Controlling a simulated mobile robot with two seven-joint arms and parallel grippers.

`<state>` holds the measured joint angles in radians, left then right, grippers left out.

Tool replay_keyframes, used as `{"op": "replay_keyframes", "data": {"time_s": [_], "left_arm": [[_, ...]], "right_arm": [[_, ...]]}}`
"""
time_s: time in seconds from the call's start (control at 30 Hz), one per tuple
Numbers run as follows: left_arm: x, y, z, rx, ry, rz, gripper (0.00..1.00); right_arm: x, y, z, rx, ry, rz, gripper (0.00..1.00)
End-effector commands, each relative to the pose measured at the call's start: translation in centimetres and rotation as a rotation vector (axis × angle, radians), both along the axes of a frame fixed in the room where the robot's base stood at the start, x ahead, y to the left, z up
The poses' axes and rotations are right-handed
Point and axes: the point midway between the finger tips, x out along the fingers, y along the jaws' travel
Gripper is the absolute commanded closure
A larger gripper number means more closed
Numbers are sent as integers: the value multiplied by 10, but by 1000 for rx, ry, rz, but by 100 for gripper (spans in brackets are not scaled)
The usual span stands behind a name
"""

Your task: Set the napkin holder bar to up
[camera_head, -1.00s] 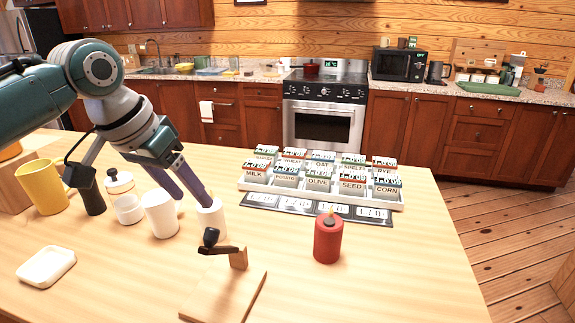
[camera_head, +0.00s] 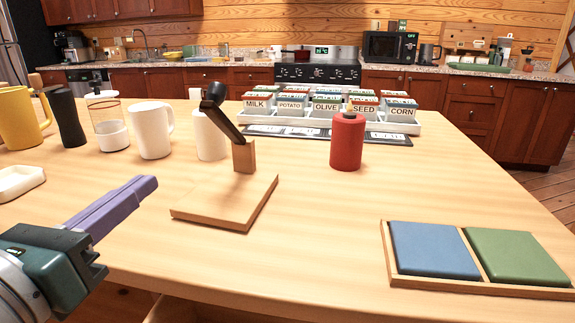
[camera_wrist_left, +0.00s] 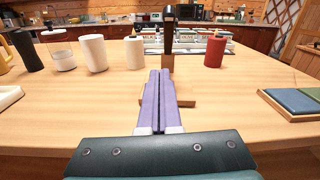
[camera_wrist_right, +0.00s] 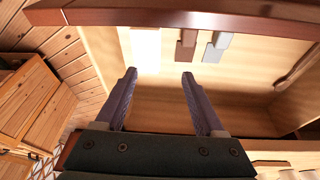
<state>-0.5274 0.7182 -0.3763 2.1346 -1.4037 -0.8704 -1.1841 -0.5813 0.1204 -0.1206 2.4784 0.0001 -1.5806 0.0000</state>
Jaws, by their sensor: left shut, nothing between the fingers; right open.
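The napkin holder (camera_head: 225,203) stands on the table, with a square wooden base and a short post. Its dark bar (camera_head: 225,124) slants from the post up and to the left, with a black knob at its end. In the left wrist view the bar (camera_wrist_left: 169,32) looks upright above the post. My left gripper (camera_head: 148,186) is shut and empty, in front and to the left of the base, apart from the bar in the head view. My right gripper (camera_wrist_right: 159,75) is open and empty, facing a wooden compartment; the holder is not in that view.
A red candle (camera_head: 347,142) stands right of the holder. A tray of labelled boxes (camera_head: 425,120) is behind. Blue and green pads (camera_head: 433,250) lie at the front right.

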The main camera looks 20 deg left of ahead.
Motion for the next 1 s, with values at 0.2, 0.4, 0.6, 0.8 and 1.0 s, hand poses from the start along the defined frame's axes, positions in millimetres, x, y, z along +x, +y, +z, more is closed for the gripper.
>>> {"op": "replay_keyframes", "data": {"time_s": [0.2,0.4,0.6,0.8,1.0], "left_arm": [[0,-15,0,100,-15,-57,100],[32,-9,3,98,-18,-53,100],[73,-3,4,95,-18,-52,100],[104,2,19,95,-17,-52,100],[117,4,30,93,-13,-53,100]], "right_arm": [[0,0,-7,0,-1,0,29],[1,0,-2,0,-3,0,29],[1,0,0,0,-4,0,29],[1,0,11,0,-4,-1,29],[1,0,18,0,-5,-1,29]]}}
